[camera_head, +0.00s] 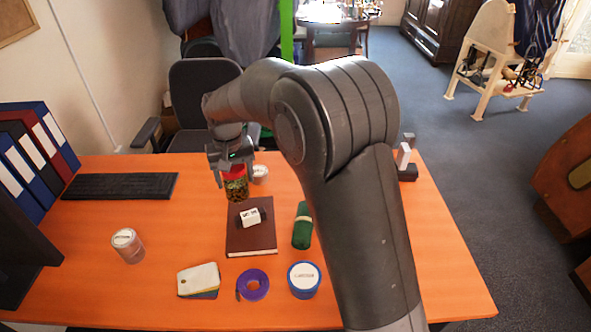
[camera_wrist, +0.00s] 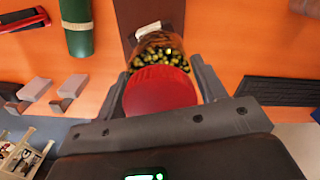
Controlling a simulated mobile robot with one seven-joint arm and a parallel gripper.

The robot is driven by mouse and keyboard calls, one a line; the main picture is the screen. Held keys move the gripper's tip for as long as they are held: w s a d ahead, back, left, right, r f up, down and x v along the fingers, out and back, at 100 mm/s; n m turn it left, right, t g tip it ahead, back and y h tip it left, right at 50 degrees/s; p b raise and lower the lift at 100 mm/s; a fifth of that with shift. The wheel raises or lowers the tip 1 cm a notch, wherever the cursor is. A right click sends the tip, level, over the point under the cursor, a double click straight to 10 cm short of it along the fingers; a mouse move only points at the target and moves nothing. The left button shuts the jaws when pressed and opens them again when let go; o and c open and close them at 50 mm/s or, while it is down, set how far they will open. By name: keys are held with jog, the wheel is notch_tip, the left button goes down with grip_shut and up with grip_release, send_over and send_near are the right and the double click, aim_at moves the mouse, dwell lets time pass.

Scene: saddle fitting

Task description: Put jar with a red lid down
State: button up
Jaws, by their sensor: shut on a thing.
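The jar with a red lid (camera_head: 236,186) is glass and filled with small green and yellow pieces. My gripper (camera_head: 234,170) is shut on it from above, around the lid. In the wrist view the red lid (camera_wrist: 160,90) sits between the two fingers of my gripper (camera_wrist: 163,88), and the jar's body points away from the palm. The jar is at the far edge of a brown book (camera_head: 251,238) in the head view. I cannot tell whether its base touches the orange table (camera_head: 160,225) or hangs just above it.
A small white-lidded jar (camera_head: 260,173) stands close to the right of the held jar. A white block (camera_head: 250,217) lies on the book, and a green roll (camera_head: 302,226) lies right of it. A black keyboard (camera_head: 120,186) lies left. Bare table lies between keyboard and book.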

jog(key=w+d+m, duration=0.2)
jog(key=w+d, duration=2.2)
jog(key=d, duration=0.4)
jog(key=shift+w+a+f, duration=0.85)
jog(key=shift+a+f, duration=0.95)
jog(key=shift+f, duration=0.9)
jog(key=shift+w+a+f, duration=0.8)
jog(key=shift+a+f, duration=1.05)
jog(key=shift+f, duration=0.8)
jog(key=shift+w+a+f, duration=0.85)
jog(key=shift+a+f, duration=0.95)
jog(key=shift+f, duration=0.9)
jog(key=o, duration=1.3)
jog(key=shift+f, duration=0.2)
jog(key=shift+o, duration=0.2)
